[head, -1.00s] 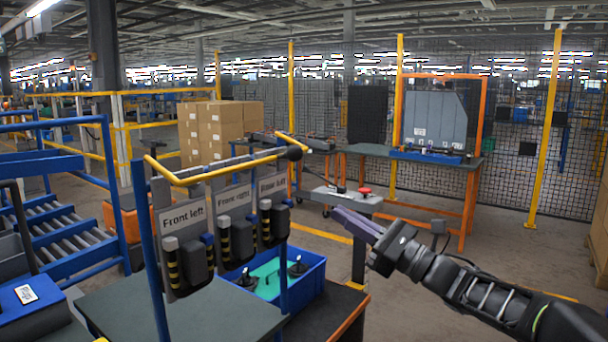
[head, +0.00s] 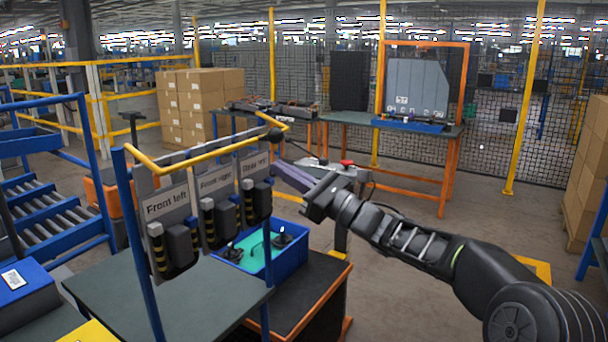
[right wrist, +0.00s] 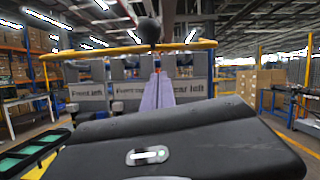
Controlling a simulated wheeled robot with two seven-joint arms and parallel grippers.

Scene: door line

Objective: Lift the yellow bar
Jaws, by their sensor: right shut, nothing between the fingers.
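The yellow bar (head: 215,152) is a bent rail running along the top of a rack of labelled panels in the head view, with a black ball knob (head: 275,135) near its right end. It also crosses the right wrist view as a yellow bar (right wrist: 100,52), with the black ball knob (right wrist: 148,30) in front of it. My right gripper (head: 280,172) has purple fingers, shut and empty, just below the bar's right end and beside the rack. In the right wrist view its fingers (right wrist: 157,92) point at the rack, below the bar. I cannot tell whether they touch anything. My left gripper is not in view.
The panels (head: 166,203) read Front left, Front right and a partly hidden third label. A blue bin (head: 292,258) stands behind the rack's grey table (head: 190,300). A workbench (head: 455,131) and stacked cartons (head: 205,95) stand behind.

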